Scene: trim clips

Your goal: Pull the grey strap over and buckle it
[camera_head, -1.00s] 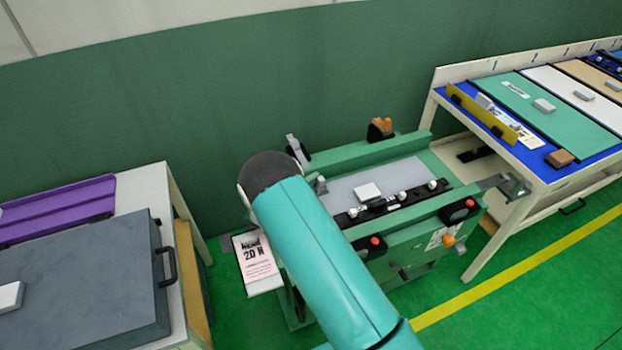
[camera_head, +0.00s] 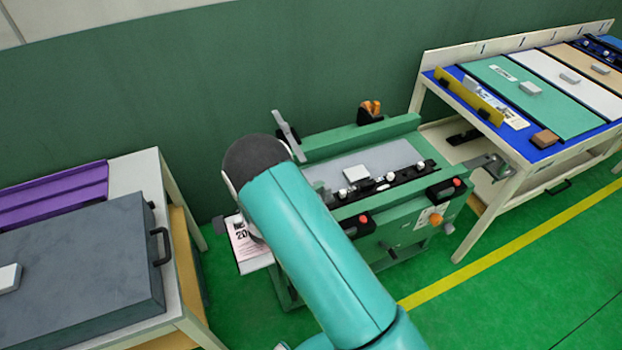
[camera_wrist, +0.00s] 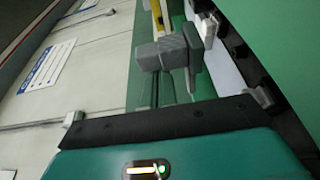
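In the head view the grey strap piece (camera_head: 286,130) stands tilted at the back left of the green fixture (camera_head: 360,137). Its lower end is close to the dark round joint of my arm. Black buckles with red buttons sit on the fixture's front rail, one at right (camera_head: 443,190) and one nearer my arm (camera_head: 354,226). My arm hides my gripper in the head view. In the wrist view my gripper (camera_wrist: 167,107) appears open, with small grey fingers at both ends of its black bar. A dark grey stepped block (camera_wrist: 176,58) shows ahead, between them; I cannot tell whether it touches.
An orange-topped black clip (camera_head: 370,112) sits on the fixture's back rail. A white block (camera_head: 370,174) lies on its grey plate. A pink label (camera_head: 243,238) is at its left end. Tables stand left (camera_head: 135,185) and right (camera_head: 478,208), with green floor between.

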